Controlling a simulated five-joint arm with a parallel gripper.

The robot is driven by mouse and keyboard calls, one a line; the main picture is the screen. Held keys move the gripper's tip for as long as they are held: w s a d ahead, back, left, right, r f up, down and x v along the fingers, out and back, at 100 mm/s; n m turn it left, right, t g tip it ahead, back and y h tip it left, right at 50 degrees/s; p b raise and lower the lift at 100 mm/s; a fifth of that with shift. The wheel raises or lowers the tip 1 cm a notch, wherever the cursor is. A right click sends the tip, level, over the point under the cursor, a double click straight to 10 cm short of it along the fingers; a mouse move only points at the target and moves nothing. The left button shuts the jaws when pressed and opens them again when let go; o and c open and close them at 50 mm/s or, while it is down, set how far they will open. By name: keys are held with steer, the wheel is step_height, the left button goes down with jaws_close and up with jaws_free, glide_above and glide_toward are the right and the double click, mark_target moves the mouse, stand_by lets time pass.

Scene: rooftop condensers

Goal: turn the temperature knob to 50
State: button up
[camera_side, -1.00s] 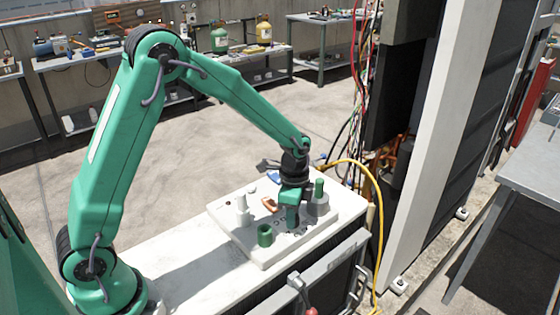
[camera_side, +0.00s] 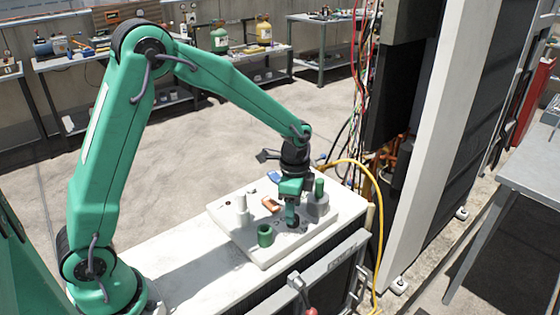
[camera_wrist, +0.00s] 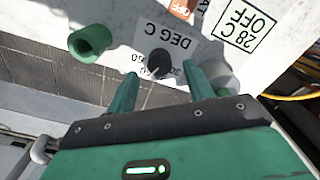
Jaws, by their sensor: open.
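The temperature knob (camera_wrist: 158,62) is round and black, on a white dial label (camera_wrist: 180,45) printed "DEG C", which appears upside down in the wrist view. The numbers 60 and 30 show partly beside it; a thin light line lies at its lower edge, but I cannot read the setting. My gripper (camera_wrist: 164,74) is open and empty, one finger to either side of the knob in the picture, with no clear contact. In the side view my gripper (camera_side: 291,221) points down over the white panel (camera_side: 255,258), and its fingers largely hide the knob.
A green cup (camera_side: 265,236) stands left of my gripper, a grey cylinder (camera_side: 318,205) with a green peg (camera_side: 319,187) close on the right. An orange switch (camera_side: 270,204) and a white post (camera_side: 242,210) are on the panel. A yellow hose (camera_side: 376,190) curves past the right side.

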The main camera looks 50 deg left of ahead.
steer(key=shift+r, duration=2.55)
steer(key=shift+r, duration=0.1)
steer(key=s+a+r+n+t, duration=0.2)
steer(key=s+r+n, duration=0.3)
steer(key=s, duration=0.5)
steer(key=s+a+r+n+t, duration=0.1)
steer(key=s+r+n+t, duration=0.2)
steer(key=s+r+n, duration=0.3)
steer(key=s+r, duration=0.1)
steer(key=s, duration=0.4)
steer(key=shift+a+t, duration=0.3)
steer(key=shift+a, duration=0.1)
